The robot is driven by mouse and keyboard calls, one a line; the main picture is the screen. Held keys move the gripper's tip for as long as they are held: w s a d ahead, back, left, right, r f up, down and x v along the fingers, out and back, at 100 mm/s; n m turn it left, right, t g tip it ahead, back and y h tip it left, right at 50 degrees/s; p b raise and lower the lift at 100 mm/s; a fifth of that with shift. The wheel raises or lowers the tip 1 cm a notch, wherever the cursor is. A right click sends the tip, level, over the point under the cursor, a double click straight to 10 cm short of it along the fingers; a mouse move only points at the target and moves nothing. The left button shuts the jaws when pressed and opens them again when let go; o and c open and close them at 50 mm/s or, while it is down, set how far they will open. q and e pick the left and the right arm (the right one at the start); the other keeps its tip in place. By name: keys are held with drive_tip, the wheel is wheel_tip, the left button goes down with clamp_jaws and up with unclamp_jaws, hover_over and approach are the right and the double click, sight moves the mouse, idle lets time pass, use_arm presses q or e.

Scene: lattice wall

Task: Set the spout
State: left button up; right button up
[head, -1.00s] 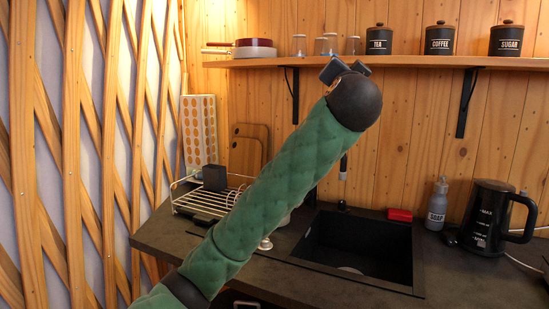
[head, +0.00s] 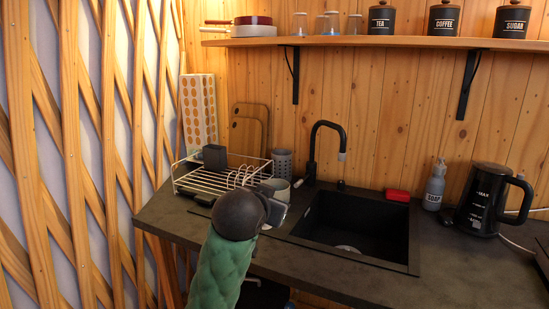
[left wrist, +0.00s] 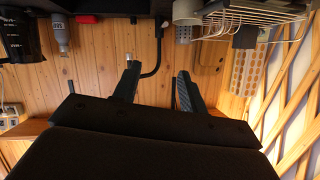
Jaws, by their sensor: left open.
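The black tap with its curved spout (head: 328,125) stands behind the left part of the black sink (head: 360,230). The spout's grey tip hangs over the sink side. My left gripper (head: 277,205) is low in front of the counter, left of the sink, seen mostly from behind. In the left wrist view, which is upside down, the two fingers of my left gripper (left wrist: 156,88) are apart with nothing held. The spout (left wrist: 158,55) shows between and beyond them, its grey tip beside the left finger. Contact is not visible. My right gripper is not in view.
A red sponge (head: 398,195), soap bottle (head: 434,188) and black kettle (head: 487,205) stand right of the tap. A shelf (head: 400,43) runs above.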

use_arm(q)
drive_tip(key=s+a+f+n+g+y+p, duration=0.15)
drive_tip(key=s+a+f, duration=0.35)
drive_tip(key=f, duration=0.5)
drive_tip(key=s+a+f+n+g, duration=0.1)
drive_tip(key=s+a+f+g, duration=0.15)
drive_tip(key=s+f, duration=0.55)
drive_tip(key=s+a+f+n+g+p, duration=0.15)
drive_tip(key=s+a+f, duration=0.25)
drive_tip(key=f, duration=0.8)
drive_tip(key=s+f+g, duration=0.2)
drive_tip(key=s+f, duration=0.5)
drive_tip(key=s, duration=0.4)
drive_tip(key=s+a+f+g, duration=0.1)
drive_tip(key=s+f+g, duration=0.2)
drive_tip(key=s+f, duration=0.5)
drive_tip(key=s, duration=0.3)
drive_tip(key=shift+a+f+y, duration=0.2)
drive_tip(key=shift+a+y, duration=0.1)
drive_tip(key=shift+y, duration=0.05)
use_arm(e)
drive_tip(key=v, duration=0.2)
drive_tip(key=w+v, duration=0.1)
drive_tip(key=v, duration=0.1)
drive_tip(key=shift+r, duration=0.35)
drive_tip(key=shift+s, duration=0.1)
